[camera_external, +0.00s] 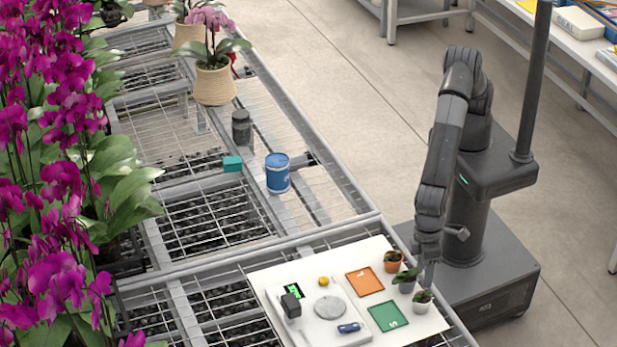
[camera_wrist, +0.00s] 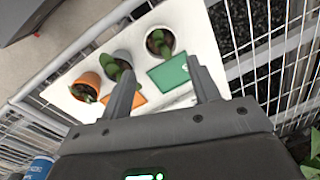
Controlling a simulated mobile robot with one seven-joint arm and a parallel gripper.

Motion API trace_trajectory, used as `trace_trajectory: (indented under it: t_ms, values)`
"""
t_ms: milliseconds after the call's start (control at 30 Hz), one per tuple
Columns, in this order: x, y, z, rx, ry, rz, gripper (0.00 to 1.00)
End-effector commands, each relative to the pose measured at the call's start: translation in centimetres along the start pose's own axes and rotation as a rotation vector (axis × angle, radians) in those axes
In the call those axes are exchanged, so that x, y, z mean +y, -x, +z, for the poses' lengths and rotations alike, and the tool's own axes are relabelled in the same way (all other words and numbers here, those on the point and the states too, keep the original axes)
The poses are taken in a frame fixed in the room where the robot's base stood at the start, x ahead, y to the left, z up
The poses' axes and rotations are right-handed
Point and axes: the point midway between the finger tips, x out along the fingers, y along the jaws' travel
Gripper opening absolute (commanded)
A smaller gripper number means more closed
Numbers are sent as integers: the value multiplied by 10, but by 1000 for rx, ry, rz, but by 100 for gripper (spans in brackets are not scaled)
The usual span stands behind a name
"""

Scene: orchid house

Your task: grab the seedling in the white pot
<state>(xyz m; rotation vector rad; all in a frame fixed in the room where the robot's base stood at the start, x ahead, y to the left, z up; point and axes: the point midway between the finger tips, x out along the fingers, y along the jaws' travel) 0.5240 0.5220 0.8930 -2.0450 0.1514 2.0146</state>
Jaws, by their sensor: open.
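The white pot (camera_external: 422,307) holds a small green seedling (camera_external: 423,296) and stands at the near right corner of the white board. In the wrist view the white pot (camera_wrist: 149,47) is at top centre, with its seedling (camera_wrist: 160,42) in dark soil. A grey pot (camera_external: 406,286) and a terracotta pot (camera_external: 392,267), each with a seedling, stand in a row with it. My gripper (camera_external: 428,277) is above the board beside the pots. In the wrist view my gripper (camera_wrist: 162,66) is open, its fingers apart and empty, short of the white pot.
An orange square (camera_external: 364,281) and a green square (camera_external: 388,316) lie beside the pots on the board (camera_external: 268,279). A scale with a round plate (camera_external: 331,307), a yellow item (camera_external: 324,281) and a blue item (camera_external: 349,328) are farther left. Wire mesh benching surrounds the board.

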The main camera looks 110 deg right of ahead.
Motion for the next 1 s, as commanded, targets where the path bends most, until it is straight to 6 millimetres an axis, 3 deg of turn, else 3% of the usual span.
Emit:
trace_trajectory:
  t_ms: [200,367,700,933,1000]
  values:
    - [1,-36,0,-1,1,2,56]
    - [0,-47,0,-1,1,1,56]
    - [-1,-91,1,-1,2,1,56]
    - [-1,-93,0,1,2,-1,56]
    - [-1,-93,1,0,2,-1,50]
